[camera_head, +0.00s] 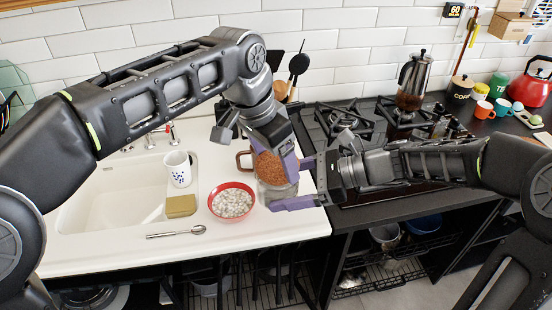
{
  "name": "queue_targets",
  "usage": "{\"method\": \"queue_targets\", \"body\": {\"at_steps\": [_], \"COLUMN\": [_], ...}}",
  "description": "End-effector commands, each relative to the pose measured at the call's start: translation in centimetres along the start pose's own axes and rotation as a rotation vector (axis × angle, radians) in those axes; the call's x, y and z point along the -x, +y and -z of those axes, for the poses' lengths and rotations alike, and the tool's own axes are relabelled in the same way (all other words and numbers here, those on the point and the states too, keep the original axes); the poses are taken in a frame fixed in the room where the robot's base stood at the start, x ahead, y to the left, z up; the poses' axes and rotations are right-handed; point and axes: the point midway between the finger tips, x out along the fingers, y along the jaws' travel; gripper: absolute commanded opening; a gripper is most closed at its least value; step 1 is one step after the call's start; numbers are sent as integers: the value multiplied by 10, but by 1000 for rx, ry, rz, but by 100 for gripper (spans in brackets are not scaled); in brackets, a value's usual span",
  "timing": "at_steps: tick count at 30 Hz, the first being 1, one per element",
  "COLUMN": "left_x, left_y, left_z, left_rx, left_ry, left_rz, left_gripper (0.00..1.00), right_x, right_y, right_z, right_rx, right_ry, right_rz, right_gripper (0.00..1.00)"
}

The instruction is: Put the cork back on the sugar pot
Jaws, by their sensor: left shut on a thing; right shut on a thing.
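The sugar pot (269,168) is a clear glass jar with brown contents, upright near the right end of the white counter. My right gripper (300,184) comes in from the right, with its purple fingers shut on the pot's side. My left gripper (283,148) is higher, over the pot's top, and points down. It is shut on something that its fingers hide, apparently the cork. I cannot make out the cork itself, nor whether it touches the pot's rim.
A red bowl (232,203) of white lumps, a spoon (176,232), a sponge (181,206) and a patterned white cup (178,170) stand left of the pot. A brown handle (243,160) shows beside it.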

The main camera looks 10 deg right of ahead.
Motion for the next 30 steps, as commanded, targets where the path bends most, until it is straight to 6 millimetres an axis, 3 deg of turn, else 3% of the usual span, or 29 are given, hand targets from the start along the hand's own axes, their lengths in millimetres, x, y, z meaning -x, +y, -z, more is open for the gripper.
{"method": "queue_targets", "body": {"at_steps": [17, 18, 25, 30], "left_x": [-11, -12, -11, -11], "left_y": [0, 0, 0, 0], "left_z": [-3, -4, -3, -3], "left_rx": [0, 0, 0, 0], "left_ry": [-1, -1, 0, 0], "left_rz": [0, 0, 0, 0], "left_gripper": [42, 80, 99, 100], "right_x": [0, 0, 0, 0], "right_y": [0, 0, 0, 0], "right_z": [-1, -1, -1, -1], "right_rx": [1, 1, 1, 1], "right_ry": [-2, -2, -2, -2], "right_rz": [0, 0, 0, 0], "right_gripper": [10, 10, 10, 10]}}
